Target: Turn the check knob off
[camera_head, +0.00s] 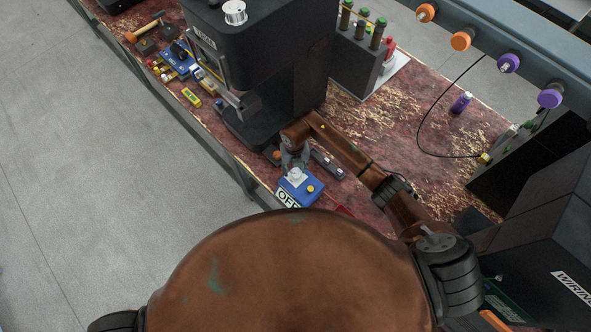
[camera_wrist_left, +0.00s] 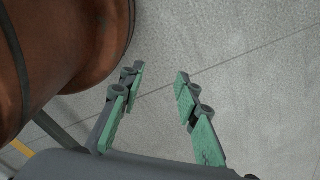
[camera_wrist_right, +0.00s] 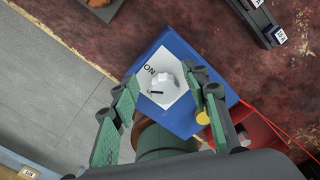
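The check knob is a white lobed knob (camera_wrist_right: 168,86) on the white plate of a blue box (camera_wrist_right: 180,50). "ON" is printed beside it in the right wrist view, with a short black mark near the knob. In the head view the blue box (camera_head: 312,199) sits at the bench's near edge, with an "OFF" label on its front; the knob (camera_head: 295,175) shows on top. My right gripper (camera_head: 294,158) is above the box. Its fingers (camera_wrist_right: 162,80) are open, one on each side of the knob; contact is not visible. My left gripper (camera_wrist_left: 158,78) is open and empty over the floor.
A yellow button (camera_wrist_right: 203,118) is on the same box, close to the right finger. A dark press (camera_head: 265,50) stands behind the box. A grey bar-shaped device (camera_head: 327,164) lies to its right. Several small tools lie farther left; the bench (camera_head: 425,125) has bare room at right.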

